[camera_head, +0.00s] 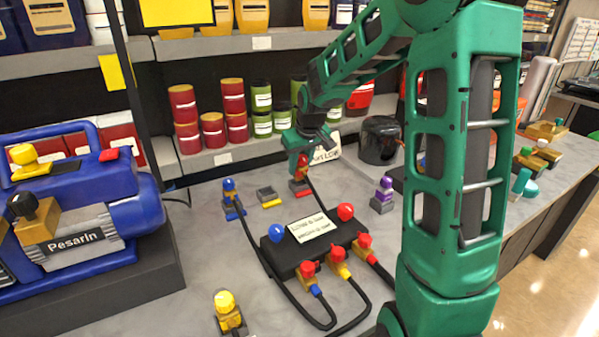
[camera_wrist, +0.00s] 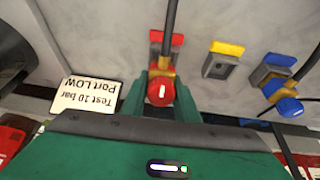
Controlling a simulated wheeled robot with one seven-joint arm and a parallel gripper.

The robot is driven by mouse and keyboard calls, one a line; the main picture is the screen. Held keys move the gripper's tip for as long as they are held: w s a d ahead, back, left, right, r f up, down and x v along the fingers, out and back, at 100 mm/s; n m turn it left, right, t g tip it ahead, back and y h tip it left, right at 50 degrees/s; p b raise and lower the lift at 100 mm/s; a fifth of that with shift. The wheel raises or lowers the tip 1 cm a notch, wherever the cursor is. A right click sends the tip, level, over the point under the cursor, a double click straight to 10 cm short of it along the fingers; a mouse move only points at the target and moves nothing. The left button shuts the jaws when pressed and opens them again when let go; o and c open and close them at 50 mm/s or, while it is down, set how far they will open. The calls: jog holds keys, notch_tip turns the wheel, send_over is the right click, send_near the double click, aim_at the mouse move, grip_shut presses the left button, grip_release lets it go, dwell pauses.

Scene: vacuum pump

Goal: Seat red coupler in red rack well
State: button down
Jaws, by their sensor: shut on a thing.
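The red coupler (camera_wrist: 160,92), with a brass body and a black hose, is between the fingers of my gripper (camera_wrist: 160,106). My gripper (camera_head: 301,152) is shut on it. In the head view the red coupler (camera_head: 302,167) is just over the red rack well (camera_head: 299,188), seemingly upright. In the wrist view the red marks of the red rack well (camera_wrist: 177,40) show beyond the coupler, partly covered by it and its hose. I cannot tell whether the coupler touches the well or sits in it.
An empty yellow well (camera_head: 268,198) is beside it to the left, then a blue coupler (camera_head: 231,190) in a blue well. A purple coupler (camera_head: 383,192) stands to the right. A black manifold (camera_head: 290,262) with several couplers and hoses is in front. A sign (camera_wrist: 86,95) stands close by.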

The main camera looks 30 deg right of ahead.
notch_tip(320, 180, down, 2)
jog(key=shift+f, duration=0.1)
jog(key=c, duration=1.4)
grip_release()
jog(key=shift+o, duration=0.2)
